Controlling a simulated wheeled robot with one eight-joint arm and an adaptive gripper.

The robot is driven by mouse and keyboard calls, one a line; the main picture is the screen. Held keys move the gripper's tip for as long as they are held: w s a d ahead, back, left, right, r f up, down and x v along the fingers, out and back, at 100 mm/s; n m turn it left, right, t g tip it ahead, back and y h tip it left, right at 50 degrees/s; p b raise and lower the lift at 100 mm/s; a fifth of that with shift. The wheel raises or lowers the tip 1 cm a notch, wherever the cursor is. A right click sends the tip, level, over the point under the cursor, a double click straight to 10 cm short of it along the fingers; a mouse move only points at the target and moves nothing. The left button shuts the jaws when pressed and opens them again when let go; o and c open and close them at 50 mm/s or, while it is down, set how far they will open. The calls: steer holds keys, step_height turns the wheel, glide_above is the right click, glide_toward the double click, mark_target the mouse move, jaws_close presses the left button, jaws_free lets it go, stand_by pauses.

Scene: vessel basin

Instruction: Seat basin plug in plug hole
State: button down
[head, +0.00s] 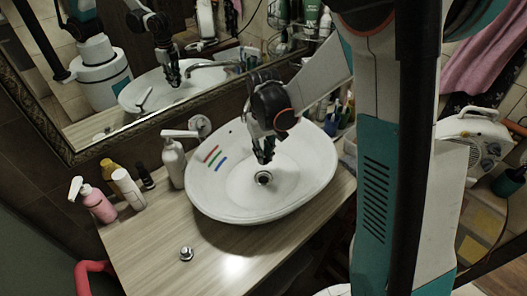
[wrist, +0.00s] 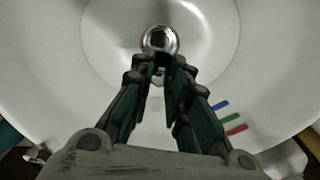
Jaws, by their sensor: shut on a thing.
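The white oval vessel basin (head: 300,165) stands on the wooden counter. Its plug hole (head: 263,178) shows as a metal ring with a dark centre at the bottom, and also in the wrist view (wrist: 160,40). My gripper (head: 265,158) points down inside the basin, just above and behind the hole in the head view. In the wrist view its fingers (wrist: 162,68) come close together at the tips, short of the hole. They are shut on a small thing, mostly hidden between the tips. A small round silver plug-like piece (head: 186,254) sits on the counter in front of the basin.
A white pump bottle (head: 173,163) stands close to the basin's left side. A pink pump bottle (head: 98,203) and a white bottle (head: 128,188) stand farther left. The mirror (head: 150,75) is behind. Red, green and blue stripes (head: 214,157) mark the basin's inner wall. The front counter is mostly clear.

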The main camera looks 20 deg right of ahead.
steer(key=c, duration=1.5)
jaws_free()
steer(key=shift+o, duration=0.2)
step_height(320, 180, up, 7)
steer(key=p, duration=0.4)
steer(key=shift+r, duration=0.15)
